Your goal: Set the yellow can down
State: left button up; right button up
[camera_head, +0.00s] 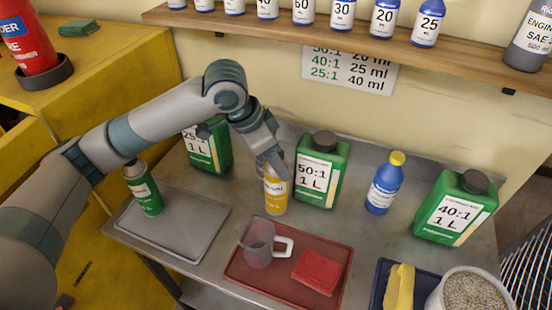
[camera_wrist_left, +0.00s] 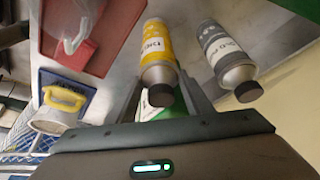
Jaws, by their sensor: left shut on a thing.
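The yellow can (camera_head: 275,193) is upright in the head view, just behind the red tray and left of the 50:1 green jug (camera_head: 318,170). My left gripper (camera_head: 272,163) comes from above and is shut on its upper part, partly hiding it. In the left wrist view the yellow can (camera_wrist_left: 157,48) lies between the two fingers, its dark cap toward me. I cannot tell whether its base touches the metal bench (camera_head: 200,190). A grey can (camera_wrist_left: 224,52) stands beside it in the wrist view; in the head view it is mostly hidden. My right gripper is not in view.
The red tray (camera_head: 240,284) holds a clear jug (camera_head: 257,246) and a red cloth (camera_head: 318,270). A grey tray (camera_head: 180,232) with a green can (camera_head: 144,190) is at left. A blue bottle (camera_head: 384,185) and another green jug (camera_head: 455,210) stand right. Bare bench lies between them.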

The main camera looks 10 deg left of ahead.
pick_arm(q)
jog(key=o, duration=1.5)
jog(key=shift+f, duration=0.1)
jog(key=shift+c, duration=0.2)
jog(key=shift+s+a+r, duration=0.1)
jog(key=shift+a+r, duration=0.05)
jog(key=shift+r, duration=0.35)
jog(key=b+v, duration=0.2)
jog(key=v, duration=0.9)
jog(key=shift+o, duration=0.4)
jog(key=shift+r, duration=0.1)
